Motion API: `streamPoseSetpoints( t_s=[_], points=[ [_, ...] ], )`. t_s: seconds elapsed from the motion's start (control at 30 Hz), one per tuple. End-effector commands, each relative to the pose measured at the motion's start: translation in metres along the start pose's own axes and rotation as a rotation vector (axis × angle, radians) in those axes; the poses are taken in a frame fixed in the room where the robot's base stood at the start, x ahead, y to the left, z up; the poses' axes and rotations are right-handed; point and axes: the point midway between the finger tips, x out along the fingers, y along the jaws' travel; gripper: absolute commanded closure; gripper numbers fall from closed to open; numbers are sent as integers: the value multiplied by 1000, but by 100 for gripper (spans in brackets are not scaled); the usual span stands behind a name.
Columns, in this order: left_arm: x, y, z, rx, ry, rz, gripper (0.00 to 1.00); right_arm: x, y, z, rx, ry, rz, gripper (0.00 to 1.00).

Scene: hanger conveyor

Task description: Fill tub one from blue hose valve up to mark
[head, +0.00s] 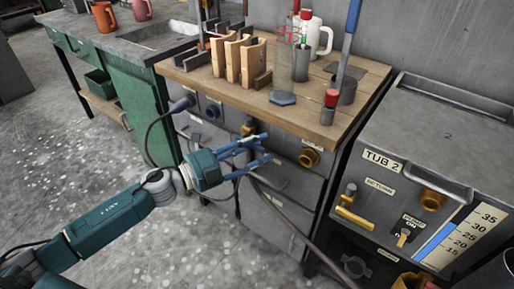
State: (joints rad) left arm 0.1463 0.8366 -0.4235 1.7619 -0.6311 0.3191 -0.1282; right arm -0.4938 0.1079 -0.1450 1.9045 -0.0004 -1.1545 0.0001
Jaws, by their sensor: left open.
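My left gripper (270,148) is open and empty, in front of the grey cabinet (287,216) under the wooden worktop. Its fingers point right, toward a brass fitting (310,158) on the cabinet front, and are apart from it in the picture. A blue-ended piece (183,103) with a dark cable shows at the cabinet's left; I cannot tell if it is the blue hose valve. A dark hose (297,226) runs down to the lower right from behind the gripper. No label for tub one is readable. My right gripper is not in view.
A grey tub labelled TUB 2 (383,161) stands at right, with a brass valve (355,208), a switch (405,236) and a level scale (462,236) with a blue mark. Mugs, wooden blocks and tools crowd the worktop (300,118).

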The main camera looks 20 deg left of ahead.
Motion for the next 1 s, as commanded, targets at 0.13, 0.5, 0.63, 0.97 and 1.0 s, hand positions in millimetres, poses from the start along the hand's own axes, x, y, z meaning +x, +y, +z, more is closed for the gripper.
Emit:
streamPoseSetpoints(
  t_s=[0.13, 0.5, 0.63, 0.97, 1.0],
  points=[
    [1, 0, 0, -1, 0, 0, 58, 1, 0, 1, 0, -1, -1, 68],
    [0, 0, 0, 0, 0, 0, 100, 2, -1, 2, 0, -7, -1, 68],
    [0, 0, 0, -8, 0, -3, 100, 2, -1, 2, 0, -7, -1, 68],
    [-1, -24, 2, -360, -2, -148, 100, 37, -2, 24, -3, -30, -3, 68],
    [-1, -25, 2, -386, -1, -158, 100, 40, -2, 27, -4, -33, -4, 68]
  ],
)
